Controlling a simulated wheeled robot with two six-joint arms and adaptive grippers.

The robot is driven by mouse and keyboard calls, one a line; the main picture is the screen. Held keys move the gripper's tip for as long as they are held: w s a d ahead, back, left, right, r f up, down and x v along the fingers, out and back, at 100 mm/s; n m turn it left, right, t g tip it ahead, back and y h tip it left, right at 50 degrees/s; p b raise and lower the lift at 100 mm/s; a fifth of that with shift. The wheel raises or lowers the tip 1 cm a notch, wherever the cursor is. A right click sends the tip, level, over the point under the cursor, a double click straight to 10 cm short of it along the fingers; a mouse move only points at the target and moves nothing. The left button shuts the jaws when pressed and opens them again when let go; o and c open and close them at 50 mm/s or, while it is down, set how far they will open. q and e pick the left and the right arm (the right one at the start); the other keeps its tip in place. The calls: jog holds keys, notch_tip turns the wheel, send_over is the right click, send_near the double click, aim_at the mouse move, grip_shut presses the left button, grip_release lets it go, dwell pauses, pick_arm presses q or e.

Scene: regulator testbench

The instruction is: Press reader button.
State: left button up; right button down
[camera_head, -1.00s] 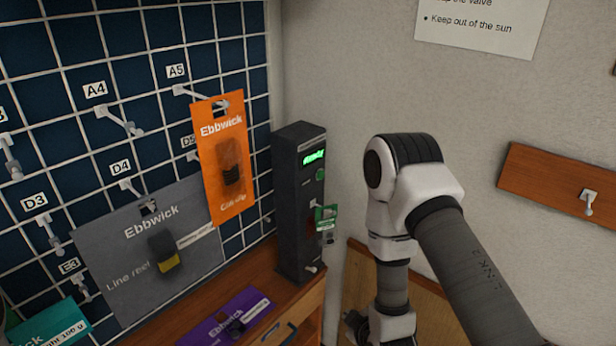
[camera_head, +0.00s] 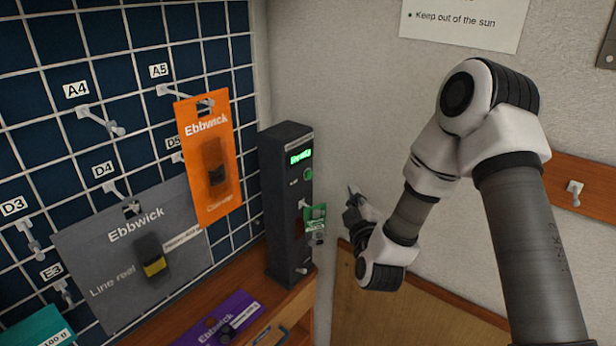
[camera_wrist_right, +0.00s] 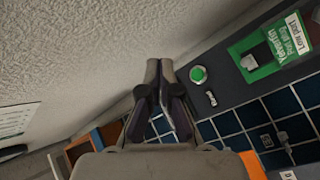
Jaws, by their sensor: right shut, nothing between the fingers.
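The reader is a tall dark box (camera_head: 283,215) with a lit green display (camera_head: 301,156) in the head view. Its round green button (camera_head: 308,174) is just below the display. The green button (camera_wrist_right: 198,74) also shows in the right wrist view, just right of the fingertips. My right gripper (camera_head: 351,190) is shut and empty, right of the reader and apart from it, slightly lower than the button. In the right wrist view the right gripper's fingers (camera_wrist_right: 160,64) lie together, pointing towards the wall side of the button. My left gripper is not in view.
A green packet (camera_head: 314,222) hangs on the reader's front below the button; it shows in the wrist view (camera_wrist_right: 285,45) too. An orange packet (camera_head: 212,165) and a grey packet (camera_head: 115,255) hang on the grid at left. A purple packet (camera_head: 222,318) lies on the wooden counter.

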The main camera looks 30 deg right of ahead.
aim_at(309, 175)
jog(key=shift+w+a+b, duration=0.2)
jog(key=shift+w+a, duration=0.35)
jog(key=shift+w, duration=0.8)
jog(key=shift+w+a+b, duration=0.2)
jog(key=shift+w+a, duration=0.4)
jog(key=shift+w, duration=0.8)
jog(key=shift+w+a+b, duration=0.2)
jog(key=shift+w+a, duration=0.35)
jog(key=shift+w, duration=0.8)
jog(key=shift+w, duration=0.1)
jog(key=shift+w+a, duration=0.15)
jog(key=shift+w, duration=0.15)
jog(key=shift+w+a, duration=0.15)
jog(key=shift+w, duration=0.25)
jog(key=shift+s, duration=0.1)
jog(key=shift+s+d, duration=0.3)
jog(key=shift+s, duration=0.4)
